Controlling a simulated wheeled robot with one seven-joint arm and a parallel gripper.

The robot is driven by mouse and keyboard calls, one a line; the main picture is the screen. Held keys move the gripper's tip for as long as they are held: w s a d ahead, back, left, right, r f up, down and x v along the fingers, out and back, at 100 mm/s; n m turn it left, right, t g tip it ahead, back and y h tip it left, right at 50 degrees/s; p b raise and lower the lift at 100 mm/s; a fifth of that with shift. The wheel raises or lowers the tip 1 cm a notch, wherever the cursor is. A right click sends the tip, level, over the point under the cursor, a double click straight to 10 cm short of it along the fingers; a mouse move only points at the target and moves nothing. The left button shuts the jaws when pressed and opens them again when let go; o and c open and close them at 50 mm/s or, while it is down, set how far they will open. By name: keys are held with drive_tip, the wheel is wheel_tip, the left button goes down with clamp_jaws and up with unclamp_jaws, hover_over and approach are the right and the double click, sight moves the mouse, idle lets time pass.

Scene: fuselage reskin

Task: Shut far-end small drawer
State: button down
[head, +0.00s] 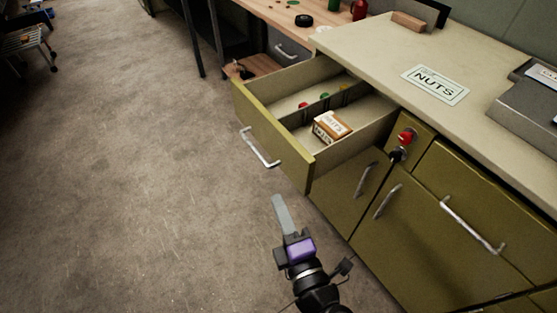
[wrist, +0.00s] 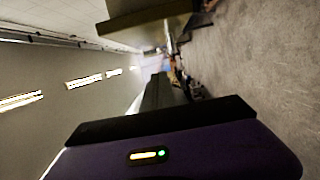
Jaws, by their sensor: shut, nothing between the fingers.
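The far-end small drawer (head: 272,138) is olive with a silver bar handle (head: 258,148) and stands pulled well out of the cabinet in the head view. Inside it are dividers, a small labelled box (head: 332,125) and several small coloured pieces. My gripper (head: 278,203) is shut and empty, below and in front of the drawer front in the picture, apart from its handle. In the wrist view, an olive and tan block, probably the open drawer (wrist: 148,22), shows at the top edge, turned sideways.
The cabinet's pale top (head: 385,60) carries a NUTS sign (head: 435,85) and a grey case (head: 520,115). A wooden bench (head: 285,12) stands beyond. Carpeted floor (head: 130,190) to the left is clear.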

sight(280, 166)
drive_tip(key=shift+w+d+p, duration=0.1)
drive_tip(key=shift+w+p, duration=2.05)
drive_tip(key=shift+w, duration=3.35)
